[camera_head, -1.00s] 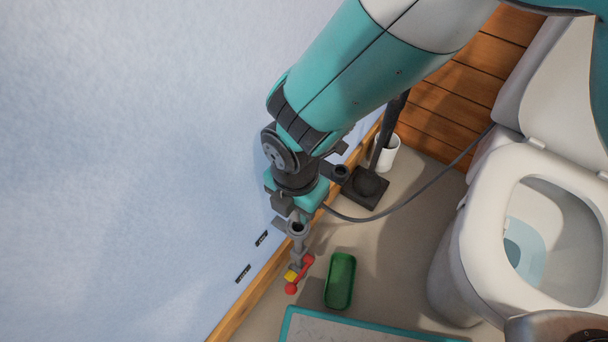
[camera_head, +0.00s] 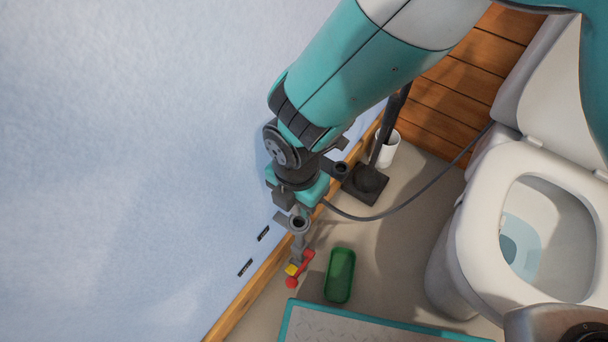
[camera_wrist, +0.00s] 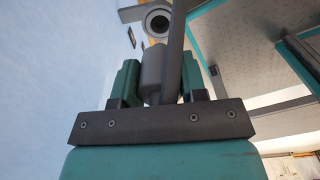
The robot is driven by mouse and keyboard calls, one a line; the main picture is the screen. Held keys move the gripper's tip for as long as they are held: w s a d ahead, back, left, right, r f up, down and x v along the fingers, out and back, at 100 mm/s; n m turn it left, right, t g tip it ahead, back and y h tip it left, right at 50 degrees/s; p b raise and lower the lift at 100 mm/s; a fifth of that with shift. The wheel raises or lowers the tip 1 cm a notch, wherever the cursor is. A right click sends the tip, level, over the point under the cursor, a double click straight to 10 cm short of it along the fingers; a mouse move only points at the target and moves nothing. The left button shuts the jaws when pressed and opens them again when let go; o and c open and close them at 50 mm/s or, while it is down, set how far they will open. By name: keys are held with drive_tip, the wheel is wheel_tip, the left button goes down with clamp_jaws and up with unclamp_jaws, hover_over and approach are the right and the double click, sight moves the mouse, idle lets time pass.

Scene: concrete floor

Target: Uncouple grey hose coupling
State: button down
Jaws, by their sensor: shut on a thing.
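My gripper (camera_head: 299,206) is low beside the blue wall, above the baseboard. In the wrist view its two green fingers (camera_wrist: 157,82) are shut on the grey hose coupling (camera_wrist: 153,68), a short grey cylinder between them. A thin grey hose (camera_head: 400,211) runs from beside the gripper across to the toilet. An open-ended grey pipe stub (camera_head: 299,222) shows just below the gripper; its round mouth also shows in the wrist view (camera_wrist: 157,23). A red and yellow valve handle (camera_head: 300,270) sits below it. My gripper hides the coupling in the head view.
A green tray (camera_head: 340,276) lies on the floor, with a teal-edged mat (camera_head: 380,329) below it. The white toilet (camera_head: 455,250) stands at the right. A dark plunger-like base (camera_head: 366,186) and white cup (camera_head: 387,150) stand behind. Floor between tray and toilet is clear.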

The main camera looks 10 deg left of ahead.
sight(298, 209)
drive_tip(key=shift+f, duration=0.1)
drive_tip(key=shift+f+b, duration=1)
drive_tip(key=shift+f, duration=1.05)
drive_tip(key=shift+p, duration=0.9)
drive_tip(key=shift+f+b, duration=0.65)
drive_tip(key=shift+f, duration=0.85)
drive_tip(key=c, duration=0.6)
unclamp_jaws()
drive_tip(key=shift+r, duration=0.15)
